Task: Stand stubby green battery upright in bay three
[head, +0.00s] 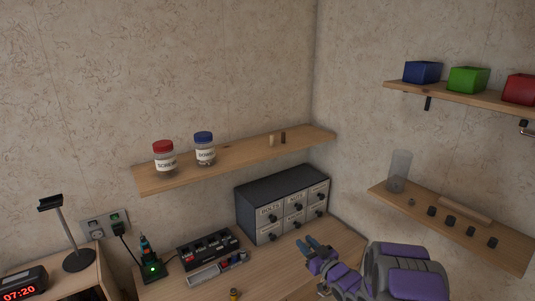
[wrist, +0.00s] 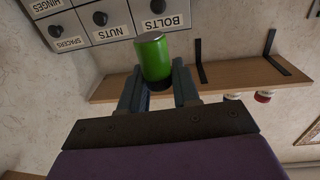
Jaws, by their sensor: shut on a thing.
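A short green battery (wrist: 153,58) with a dark end sits between the two fingers of my gripper (wrist: 157,80) in the wrist view. My gripper is shut on it. In the head view my gripper (head: 312,244) is in front of the drawer cabinet, above the bench's right part; the battery cannot be made out there. A black box with several bays (head: 208,249) stands on the bench to the left, with small coloured items in it. Its bay numbers are too small to read.
A grey tray (head: 206,276) with small coloured items lies in front of the black box. A dark drawer cabinet (head: 283,203) stands behind. A small yellow-and-dark item (head: 234,294) is at the bench front. A wooden shelf (head: 240,158) with jars hangs above.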

